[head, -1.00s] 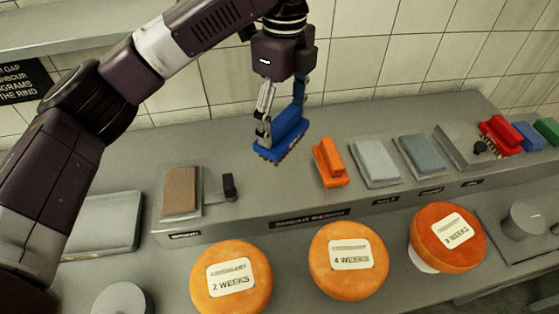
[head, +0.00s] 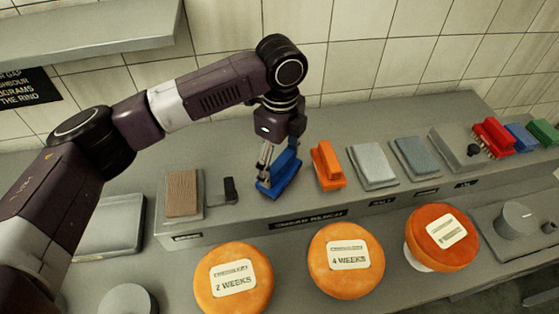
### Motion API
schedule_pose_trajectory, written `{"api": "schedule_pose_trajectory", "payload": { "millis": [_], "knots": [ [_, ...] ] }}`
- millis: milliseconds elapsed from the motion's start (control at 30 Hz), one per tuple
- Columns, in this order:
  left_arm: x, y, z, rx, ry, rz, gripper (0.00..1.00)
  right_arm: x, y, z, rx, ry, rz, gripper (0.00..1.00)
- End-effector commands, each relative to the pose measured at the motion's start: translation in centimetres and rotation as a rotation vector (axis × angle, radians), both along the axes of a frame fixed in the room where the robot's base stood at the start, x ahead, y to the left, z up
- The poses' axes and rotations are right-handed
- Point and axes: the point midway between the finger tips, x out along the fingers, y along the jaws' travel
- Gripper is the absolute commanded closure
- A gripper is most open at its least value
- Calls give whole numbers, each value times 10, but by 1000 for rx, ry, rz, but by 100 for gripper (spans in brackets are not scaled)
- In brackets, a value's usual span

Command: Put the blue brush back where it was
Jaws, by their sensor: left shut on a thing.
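My left gripper (head: 279,158) points down over the raised grey shelf and is shut on the blue brush (head: 279,180). The brush is at the shelf surface, between a small black post and the orange brush (head: 327,165). I cannot tell whether its bristles touch the shelf. The gripper hides part of the brush's handle. My right gripper does not show.
A brown pad (head: 182,194) lies left of the black post (head: 229,190). Grey pads (head: 373,166) and red, blue and green brushes (head: 493,138) are to the right. Cheese wheels (head: 233,279) stand in front, below the shelf. A tiled wall is behind.

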Motion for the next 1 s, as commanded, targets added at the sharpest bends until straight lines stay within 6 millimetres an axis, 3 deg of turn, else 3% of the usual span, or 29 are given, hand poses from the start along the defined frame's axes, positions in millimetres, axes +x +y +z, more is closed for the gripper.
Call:
{"api": "schedule_pose_trajectory", "payload": {
  "millis": [133,167,300,667,767,1000],
  "knots": [
    [0,0,-2,-1,1,0,51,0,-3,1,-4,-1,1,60],
    [0,0,-2,0,0,0,25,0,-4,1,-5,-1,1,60],
    [0,0,-2,0,0,0,10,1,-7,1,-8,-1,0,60],
    [0,0,2,-1,-1,0,10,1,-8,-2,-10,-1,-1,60],
    [1,-1,14,-2,-3,0,10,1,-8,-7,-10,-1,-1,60],
    [2,-2,65,-4,-4,1,10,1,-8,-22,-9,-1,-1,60]
  ]
}}
